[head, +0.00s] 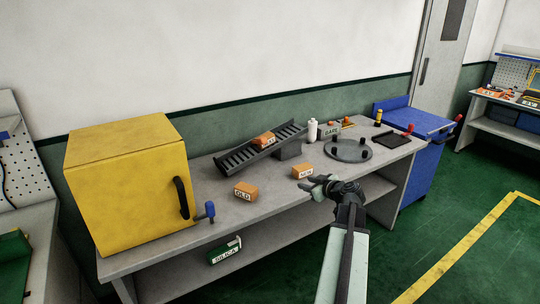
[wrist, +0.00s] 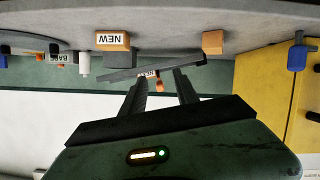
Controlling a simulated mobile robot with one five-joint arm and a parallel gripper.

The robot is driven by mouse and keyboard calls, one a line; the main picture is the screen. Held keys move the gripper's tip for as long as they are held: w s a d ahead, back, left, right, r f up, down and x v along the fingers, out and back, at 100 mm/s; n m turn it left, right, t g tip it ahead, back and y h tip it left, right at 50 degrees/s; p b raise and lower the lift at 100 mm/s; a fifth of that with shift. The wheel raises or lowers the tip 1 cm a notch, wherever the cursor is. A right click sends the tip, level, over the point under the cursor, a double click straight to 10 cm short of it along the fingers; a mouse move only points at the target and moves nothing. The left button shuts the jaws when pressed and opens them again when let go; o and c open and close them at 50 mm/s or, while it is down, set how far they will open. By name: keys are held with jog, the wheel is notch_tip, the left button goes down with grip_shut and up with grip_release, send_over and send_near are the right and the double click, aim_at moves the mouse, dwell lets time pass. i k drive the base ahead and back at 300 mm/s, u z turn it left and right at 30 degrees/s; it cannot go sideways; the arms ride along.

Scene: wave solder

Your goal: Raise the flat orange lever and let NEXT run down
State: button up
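A dark slatted ramp (head: 240,158) slopes on the grey bench, its higher end to the right. An orange block (head: 264,138), seemingly NEXT, sits on it; its label is partly hidden. In the upside-down wrist view, the ramp (wrist: 120,74) and labelled block (wrist: 148,74) show beyond my fingers. A small orange piece (wrist: 159,86) shows beside the block; I cannot tell whether it is the flat lever. My gripper (head: 312,188) is open and empty at the bench's front, apart from the ramp. It also shows in the wrist view (wrist: 160,84).
The NEW block (head: 303,171) lies close behind my gripper and the OLD block (head: 245,191) in front of the ramp. A white bottle (head: 312,131), BARE box (head: 329,131) and round dark plate (head: 348,151) stand right. A yellow cabinet (head: 125,185) stands left.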

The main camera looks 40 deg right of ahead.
aim_at(262, 141)
jog(key=z, duration=0.2)
jog(key=i, duration=1)
jog(key=u, duration=0.05)
